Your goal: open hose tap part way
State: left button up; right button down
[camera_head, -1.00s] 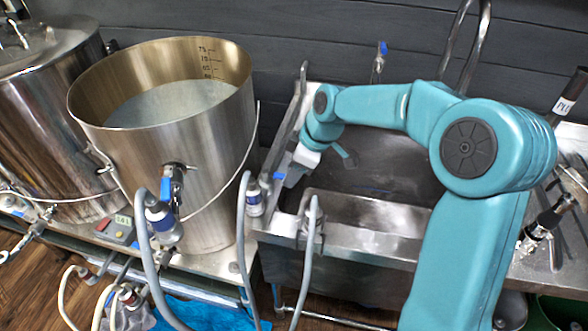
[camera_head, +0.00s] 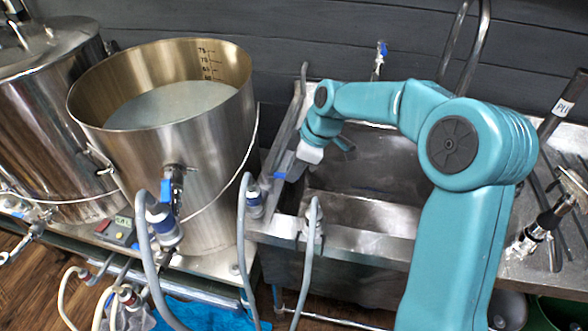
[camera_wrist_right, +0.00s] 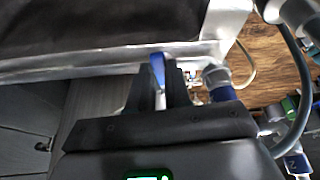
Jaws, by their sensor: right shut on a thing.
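The hose tap shows its blue handle (camera_head: 279,175) at the left edge of the steel sink, above a grey hose with a blue and white coupling (camera_head: 254,198). My right gripper (camera_head: 288,174) reaches down to it from the right. In the right wrist view the dark fingers of my right gripper (camera_wrist_right: 160,88) are shut on the blue handle (camera_wrist_right: 157,66), which stands up between them. The tap's body is mostly hidden by the gripper, so I cannot tell how far it is turned. My left gripper is not in view.
A tall steel pot (camera_head: 206,150) of pale liquid stands left of the sink, with its own blue-handled valve (camera_head: 174,187) and hose. A second grey hose (camera_head: 308,255) hangs in front of the sink (camera_head: 375,242). A tap (camera_head: 381,55) stands behind the sink.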

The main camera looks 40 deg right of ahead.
jog(key=w+d+n+g+y+p, duration=0.1)
jog(key=w+n+g+p, duration=0.2)
jog(key=w+n+p, duration=0.3)
jog(key=shift+d+n+p, duration=0.3)
jog(key=shift+n+p, duration=0.45)
jog(key=shift+n, duration=1.35)
jog(key=shift+g, duration=0.3)
jog(key=c, duration=1.1)
grip_release()
jog(key=shift+o, duration=0.2)
